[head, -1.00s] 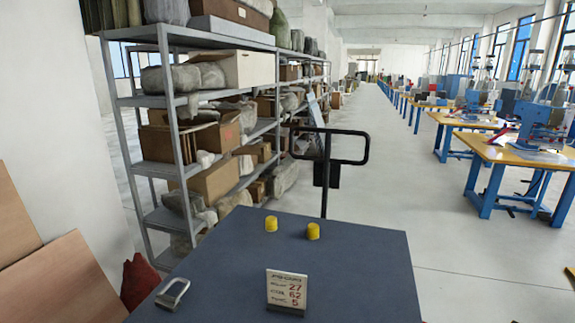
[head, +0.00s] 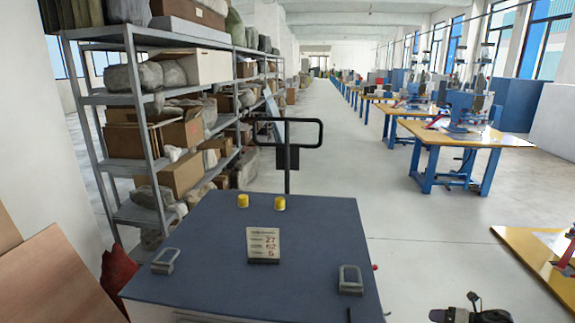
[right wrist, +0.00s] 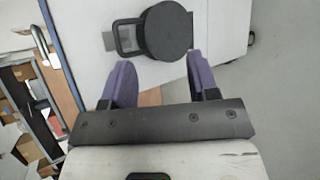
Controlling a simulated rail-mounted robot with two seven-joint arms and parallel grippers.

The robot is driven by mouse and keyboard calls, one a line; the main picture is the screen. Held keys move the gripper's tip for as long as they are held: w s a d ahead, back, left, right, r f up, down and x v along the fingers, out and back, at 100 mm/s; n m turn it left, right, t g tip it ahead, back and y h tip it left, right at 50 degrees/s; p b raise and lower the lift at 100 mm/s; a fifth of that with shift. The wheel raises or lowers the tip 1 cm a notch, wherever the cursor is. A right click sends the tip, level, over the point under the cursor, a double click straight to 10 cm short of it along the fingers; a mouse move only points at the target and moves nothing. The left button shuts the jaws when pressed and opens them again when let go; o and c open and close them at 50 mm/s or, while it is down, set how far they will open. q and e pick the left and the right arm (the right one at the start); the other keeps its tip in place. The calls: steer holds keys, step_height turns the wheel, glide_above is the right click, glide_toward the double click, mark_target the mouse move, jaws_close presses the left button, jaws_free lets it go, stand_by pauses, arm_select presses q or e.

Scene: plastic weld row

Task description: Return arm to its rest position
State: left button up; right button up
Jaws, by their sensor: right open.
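My right gripper (right wrist: 160,70) shows in the right wrist view with its two purple fingers spread apart and nothing between them. Beyond the fingertips is a dark round disc (right wrist: 165,32) beside a dark handle on a pale panel (right wrist: 215,60). I cannot tell whether the fingers touch anything there. In the head view, a dark mechanical part (head: 470,312) shows at the bottom right edge; I cannot tell if it is mine. My left gripper is in neither view.
Loaded shelving (head: 130,125) is at left, blue-legged tables (head: 455,150) at right. The aisle between is clear.

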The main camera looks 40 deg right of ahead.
steer(key=w+d+r+m+g+h, duration=0.1)
steer(key=w+d+r+m+h, duration=0.15)
steer(key=d+m+h, duration=0.5)
steer(key=s+a+f+m+g+h, duration=0.15)
steer(key=a+m, duration=0.25)
steer(key=a, duration=0.7)
steer(key=s+a+f+m+g, duration=0.2)
steer(key=s+a+m+g, duration=0.15)
steer(key=a, duration=0.75)
steer(key=s+a+f+m+g+h, duration=0.15)
steer(key=a+m, duration=0.35)
steer(key=a, duration=0.6)
steer(key=s+a+r+m+y+p, duration=0.2)
steer(key=s+a+r+y, duration=0.3)
steer(key=a, duration=0.9)
steer(key=s+a+m+y+p, duration=0.1)
steer(key=s+a+y+p, duration=0.15)
steer(key=s+a, duration=0.75)
steer(key=w+a+r+p, duration=0.1)
steer(key=w+r+p, duration=0.1)
steer(key=r+p, duration=1.6)
steer(key=w+a+r+p, duration=0.1)
steer(key=a+r+p, duration=0.1)
steer(key=r+p, duration=1.6)
steer(key=shift+w+r+y+p, duration=0.35)
steer(key=shift+w+r+y, duration=0.05)
steer(key=shift+r, duration=0.2)
